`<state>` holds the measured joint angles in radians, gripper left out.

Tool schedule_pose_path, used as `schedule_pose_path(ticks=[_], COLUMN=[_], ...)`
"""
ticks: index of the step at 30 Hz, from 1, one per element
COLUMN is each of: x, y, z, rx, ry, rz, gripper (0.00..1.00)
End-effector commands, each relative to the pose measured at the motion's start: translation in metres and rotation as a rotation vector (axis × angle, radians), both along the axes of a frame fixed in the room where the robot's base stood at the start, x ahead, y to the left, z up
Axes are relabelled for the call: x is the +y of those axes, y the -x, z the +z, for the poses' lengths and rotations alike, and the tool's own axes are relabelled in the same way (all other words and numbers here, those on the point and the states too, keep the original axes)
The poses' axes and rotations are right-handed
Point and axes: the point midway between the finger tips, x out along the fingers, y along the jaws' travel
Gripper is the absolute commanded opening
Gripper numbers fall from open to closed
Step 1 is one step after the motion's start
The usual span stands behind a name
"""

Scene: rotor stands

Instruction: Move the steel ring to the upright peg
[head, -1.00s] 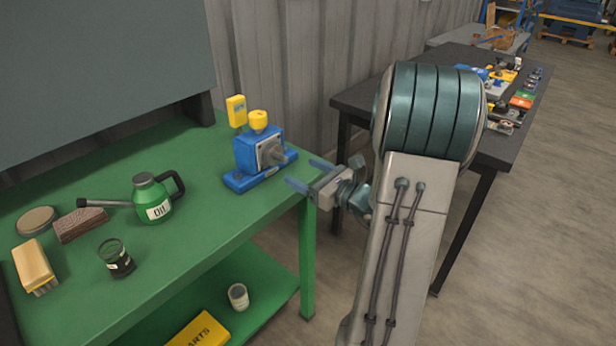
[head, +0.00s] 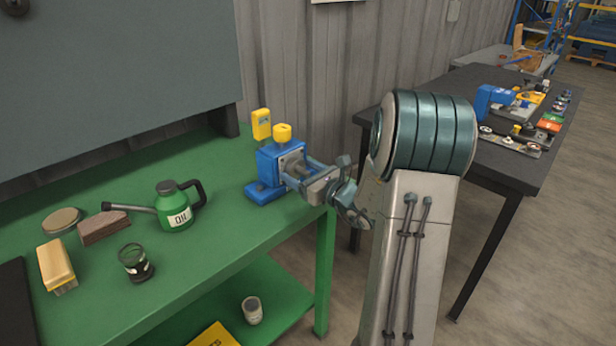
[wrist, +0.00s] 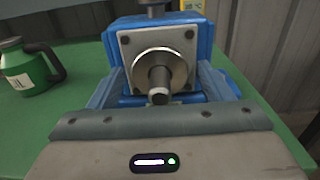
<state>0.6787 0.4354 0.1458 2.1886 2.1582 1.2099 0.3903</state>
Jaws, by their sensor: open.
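The steel ring (wrist: 139,70) shows in the wrist view as a shiny rim around the horizontal shaft (wrist: 160,84), close to the square plate of the blue stand (wrist: 198,62). In the head view this stand (head: 265,192) is at the green bench's right end; the ring is too small to make out there. My gripper (head: 296,168) is open in front of the stand. In the wrist view its fingers (wrist: 160,82) lie left and right of the shaft and ring, with gaps visible. I cannot pick out the upright peg for certain in either view.
A dark table (head: 400,100) at right carries another blue stand (head: 487,100) and several small parts.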

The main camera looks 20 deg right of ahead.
Motion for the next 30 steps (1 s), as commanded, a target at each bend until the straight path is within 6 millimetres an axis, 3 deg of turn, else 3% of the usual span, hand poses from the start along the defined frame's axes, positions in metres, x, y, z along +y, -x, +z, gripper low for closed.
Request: schedule_pose_path(ticks=[8, 12, 13, 22, 30], x=[0.000, 0.000, 0.000, -0.001, -0.007], y=[-0.001, -0.001, -0.001, 0.001, 0.017], z=[0.000, 0.000, 0.000, 0.002, 0.002], rx=[0.000, 0.000, 0.000, -0.002, 0.000], ry=[0.000, 0.000, 0.000, 0.002, 0.001], rz=[0.000, 0.000, 0.000, -0.001, -0.002], gripper=[0.73, 0.37, 0.34, 0.34, 0.34])
